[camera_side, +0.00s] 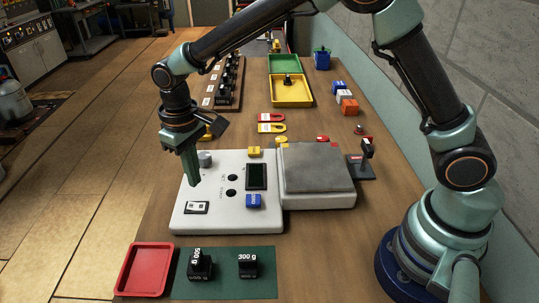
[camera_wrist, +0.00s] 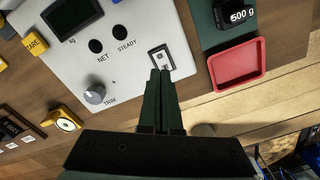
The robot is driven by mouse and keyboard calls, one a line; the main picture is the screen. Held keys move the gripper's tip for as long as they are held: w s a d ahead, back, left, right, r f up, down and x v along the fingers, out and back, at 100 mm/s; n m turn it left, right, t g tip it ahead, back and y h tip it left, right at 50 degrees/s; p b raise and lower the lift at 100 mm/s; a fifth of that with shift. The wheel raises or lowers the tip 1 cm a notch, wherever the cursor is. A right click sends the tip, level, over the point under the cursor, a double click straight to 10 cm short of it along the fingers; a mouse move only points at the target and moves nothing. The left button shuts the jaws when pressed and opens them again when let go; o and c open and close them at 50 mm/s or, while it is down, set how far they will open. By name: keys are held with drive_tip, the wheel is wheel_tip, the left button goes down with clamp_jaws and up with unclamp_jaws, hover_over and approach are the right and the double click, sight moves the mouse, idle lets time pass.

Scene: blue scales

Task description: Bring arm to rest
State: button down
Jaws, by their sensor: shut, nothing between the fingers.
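My gripper (camera_side: 194,181) is shut and empty. It hangs pointing down over the left part of the white scale console (camera_side: 228,214). In the wrist view my gripper (camera_wrist: 160,74) has its fingertips close to the small rocker switch (camera_wrist: 161,59) on the console; I cannot tell whether they touch it. In the side view the rocker switch (camera_side: 197,208) lies a little below the fingertips. The console also carries a grey trim knob (camera_side: 205,159), a dark display (camera_side: 256,176), a yellow button (camera_side: 254,152) and a blue button (camera_side: 253,201).
A grey weighing plate (camera_side: 317,167) is bare, right of the console. A red tray (camera_side: 145,270) and a green mat (camera_side: 228,283) with two black weights lie in front. Green and yellow bins (camera_side: 291,92) and a weight rack (camera_side: 226,85) stand behind. Coloured blocks (camera_side: 346,104) lie at the right.

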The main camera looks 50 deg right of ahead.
drive_tip(key=s+d+r+m+t, duration=0.15)
drive_tip(key=s+d+r, duration=0.25)
drive_tip(key=d+r, duration=0.65)
drive_tip(key=s+d+r+m+t, duration=0.1)
drive_tip(key=s+d+r+t, duration=0.2)
drive_tip(key=s+d, duration=0.7)
drive_tip(key=shift+s+r+t, duration=0.2)
drive_tip(key=shift+s+t, duration=0.05)
drive_tip(key=shift+t, duration=0.3)
drive_tip(key=shift+m, duration=0.25)
